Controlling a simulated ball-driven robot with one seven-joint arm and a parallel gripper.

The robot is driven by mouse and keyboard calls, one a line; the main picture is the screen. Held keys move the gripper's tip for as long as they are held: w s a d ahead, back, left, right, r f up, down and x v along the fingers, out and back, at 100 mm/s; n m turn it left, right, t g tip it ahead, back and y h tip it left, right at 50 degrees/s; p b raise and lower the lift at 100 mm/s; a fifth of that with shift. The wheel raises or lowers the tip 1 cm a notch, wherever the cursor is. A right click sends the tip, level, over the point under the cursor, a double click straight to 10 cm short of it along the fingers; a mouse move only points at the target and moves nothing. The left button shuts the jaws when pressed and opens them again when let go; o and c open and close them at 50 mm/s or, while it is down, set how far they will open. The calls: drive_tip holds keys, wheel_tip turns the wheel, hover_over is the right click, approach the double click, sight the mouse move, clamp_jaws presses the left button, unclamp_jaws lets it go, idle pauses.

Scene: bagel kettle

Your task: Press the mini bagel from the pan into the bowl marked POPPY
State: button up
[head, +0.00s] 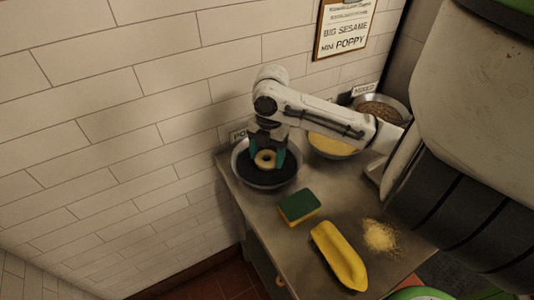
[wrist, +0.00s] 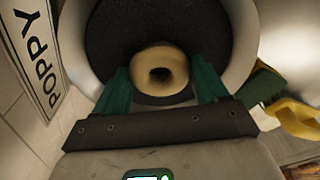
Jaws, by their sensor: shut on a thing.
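The mini bagel (head: 265,159) is pale, ring-shaped and held between the green fingers of my gripper (head: 267,158). In the wrist view the bagel (wrist: 159,70) sits between both fingertips (wrist: 160,82), in front of dark seeds. The metal bowl (head: 241,176) with dark seeds is under my gripper at the left end of the counter. A label reading POPPY (wrist: 40,60) stands beside this bowl in the wrist view. Whether the bagel touches the seeds I cannot tell. The pan is not identifiable in view.
A bowl of pale yellow seeds (head: 334,147) and a bowl labelled MIXED (head: 381,109) stand further right. A green-and-yellow sponge (head: 298,207), a yellow boat-shaped object (head: 338,257) and a spill of pale crumbs (head: 380,236) lie on the steel counter (head: 268,217). A tiled wall is close behind.

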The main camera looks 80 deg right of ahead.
idle(0.3)
wheel_tip(320, 180, up, 10)
drive_tip(key=p, duration=0.7)
drive_tip(key=shift+p, duration=0.3)
idle(0.6)
